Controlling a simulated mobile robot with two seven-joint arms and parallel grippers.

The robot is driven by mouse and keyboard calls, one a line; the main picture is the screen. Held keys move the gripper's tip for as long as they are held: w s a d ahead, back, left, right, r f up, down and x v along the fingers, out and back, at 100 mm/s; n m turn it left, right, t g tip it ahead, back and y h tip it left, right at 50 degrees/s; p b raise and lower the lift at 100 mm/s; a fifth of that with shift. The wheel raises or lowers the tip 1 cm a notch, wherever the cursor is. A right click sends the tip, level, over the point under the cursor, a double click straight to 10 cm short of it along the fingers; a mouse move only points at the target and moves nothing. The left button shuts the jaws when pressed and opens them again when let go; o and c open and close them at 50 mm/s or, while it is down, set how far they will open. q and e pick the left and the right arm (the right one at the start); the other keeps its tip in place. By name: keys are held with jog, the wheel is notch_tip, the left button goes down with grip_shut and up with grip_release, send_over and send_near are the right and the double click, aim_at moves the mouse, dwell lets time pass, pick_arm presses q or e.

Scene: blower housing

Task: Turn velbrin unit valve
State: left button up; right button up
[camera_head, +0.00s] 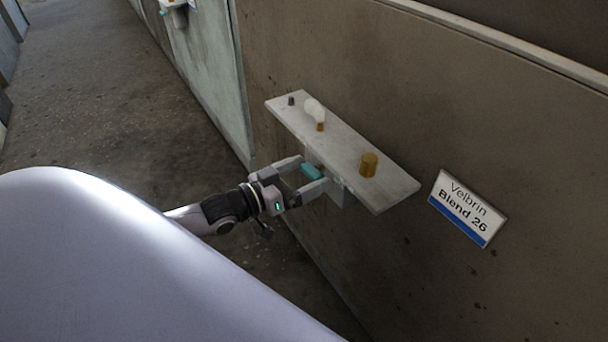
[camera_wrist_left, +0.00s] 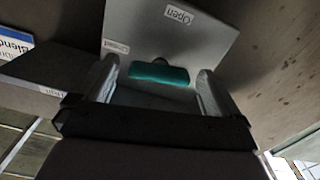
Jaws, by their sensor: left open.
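The valve has a teal bar handle (camera_head: 311,172) under a grey shelf on the wall. In the left wrist view the handle (camera_wrist_left: 159,74) lies roughly crosswise in front of a grey plate (camera_wrist_left: 200,42). The plate has an "Open" label (camera_wrist_left: 178,15) and a smaller label (camera_wrist_left: 116,47), too small to read surely. My left gripper (camera_head: 315,171) is open, with one finger at each end of the handle. Gaps show between the handle and both fingers in the wrist view. The Velbrin Blend 26 sign (camera_head: 467,208) is on the wall to the right. My right gripper is not in view.
The grey shelf (camera_head: 398,187) juts from the wall just above my left gripper. It carries a brown cylinder (camera_head: 369,164), a white rounded piece (camera_head: 314,109) and a small dark peg (camera_head: 291,100). The aisle floor (camera_head: 110,100) to the left is clear.

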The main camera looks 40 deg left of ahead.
pick_arm(q)
jog(key=c, duration=1.1)
jog(key=shift+o, duration=0.2)
jog(key=shift+r+p, duration=0.1)
jog(key=shift+p, duration=0.25)
jog(key=shift+r+m+p, duration=0.1)
jog(key=shift+m+p, duration=0.25)
jog(key=shift+m, duration=0.45)
jog(key=shift+f+m+p, duration=0.2)
jog(key=shift+m+p, duration=0.15)
jog(key=shift+m, duration=0.05)
jog(key=o, duration=1.1)
jog(key=shift+c, duration=0.2)
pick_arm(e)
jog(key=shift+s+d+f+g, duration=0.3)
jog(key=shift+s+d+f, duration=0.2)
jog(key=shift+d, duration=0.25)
